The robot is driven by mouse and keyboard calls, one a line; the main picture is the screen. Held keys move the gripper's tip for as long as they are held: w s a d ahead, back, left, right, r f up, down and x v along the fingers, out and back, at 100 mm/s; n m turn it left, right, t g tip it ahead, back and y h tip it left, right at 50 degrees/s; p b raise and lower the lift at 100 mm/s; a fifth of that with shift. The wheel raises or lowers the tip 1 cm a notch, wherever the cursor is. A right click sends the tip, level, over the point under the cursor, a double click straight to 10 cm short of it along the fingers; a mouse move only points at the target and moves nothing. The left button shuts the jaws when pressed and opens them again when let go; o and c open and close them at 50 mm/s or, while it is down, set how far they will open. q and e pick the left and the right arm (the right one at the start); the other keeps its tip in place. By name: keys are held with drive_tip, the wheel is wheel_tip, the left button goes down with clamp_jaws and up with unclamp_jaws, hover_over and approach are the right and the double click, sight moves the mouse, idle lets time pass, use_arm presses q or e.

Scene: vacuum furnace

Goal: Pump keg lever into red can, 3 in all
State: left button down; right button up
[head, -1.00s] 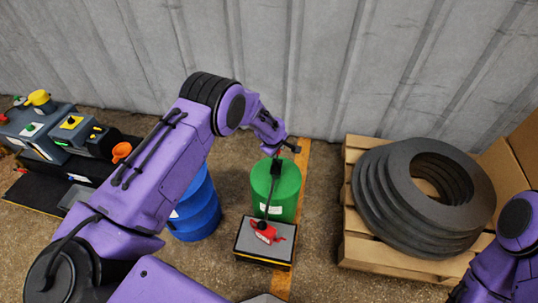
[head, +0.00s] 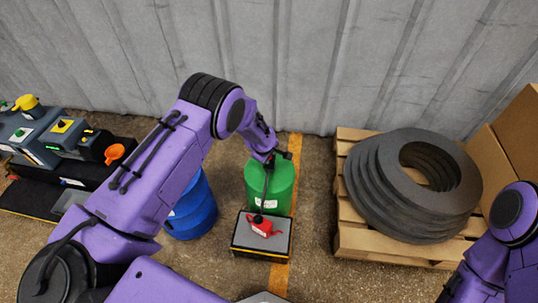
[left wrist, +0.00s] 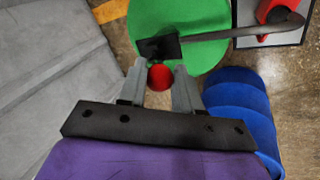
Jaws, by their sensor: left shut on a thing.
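The green keg (head: 268,190) stands upright near the wall, with a dark pump head and spout (head: 265,195) on it. The spout reaches toward the red can (head: 263,228), which sits on a grey-topped black-and-yellow stand (head: 245,238). In the left wrist view the green keg top (left wrist: 190,15) carries a dark block (left wrist: 160,47) and the spout (left wrist: 240,32); the red can is partly cut off (left wrist: 275,10). My left gripper (head: 284,157) is at the keg's pump head. Its fingers (left wrist: 160,78) are shut on a round red knob (left wrist: 160,77).
A blue drum (head: 195,208) stands left of the keg. A pallet (head: 355,243) with stacked dark rings (head: 370,190) is at the right. Grey machines with coloured buttons (head: 60,135) stand at the far left. A corrugated wall (head: 330,60) closes the back.

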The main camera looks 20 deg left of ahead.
use_arm(q)
drive_tip(key=shift+s+d+f, duration=0.1)
drive_tip(key=shift+s+f, duration=0.65)
drive_tip(key=shift+s, duration=0.05)
drive_tip(key=c, duration=0.8)
unclamp_jaws()
drive_tip(key=shift+r, duration=0.1)
drive_tip(key=shift+r, duration=0.1)
drive_tip(key=v, duration=0.3)
drive_tip(key=p+v, duration=0.1)
drive_tip(key=v, duration=0.3)
drive_tip(key=p+v, duration=0.1)
drive_tip(key=v, duration=0.2)
drive_tip(key=shift+w+r, duration=0.2)
drive_tip(key=shift+r, duration=0.15)
